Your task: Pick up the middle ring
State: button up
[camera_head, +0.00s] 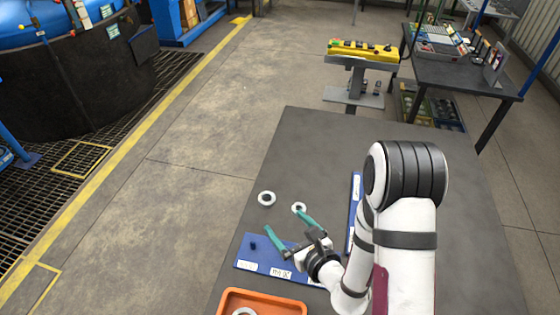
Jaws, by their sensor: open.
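Two pale rings lie on the dark table, beyond my gripper: a left ring (260,198) with a dark centre and a right ring (295,206) that looks a little smaller. A third pale ring (243,312) shows in the orange tray, cut off by the bottom edge of the picture. Which of them is the middle ring I cannot tell for sure. My gripper (282,220) has teal fingers spread wide, with nothing between them. Its right fingertip overlaps the right ring in the picture; whether they touch is unclear. Its left fingertip is below the left ring.
A blue board (262,265) with white labels and a small dark piece (253,245) lies under my gripper. A second blue board (354,210) lies to the right. The orange tray (265,297) is at the front. The far part of the table (320,140) is clear.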

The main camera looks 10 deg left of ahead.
jog(key=shift+w+d+f+m+h, duration=0.15)
jog(key=shift+d+f+h, duration=0.15)
jog(key=shift+f, duration=0.2)
jog(key=shift+w+d+f+m+h, duration=0.15)
jog(key=shift+f+h, duration=0.15)
jog(key=shift+f, duration=0.2)
send_near(265, 195)
jog(key=shift+t, duration=0.3)
jog(key=x, duration=0.5)
jog(key=shift+a+f, duration=0.25)
jog(key=shift+f, duration=0.15)
grip_shut()
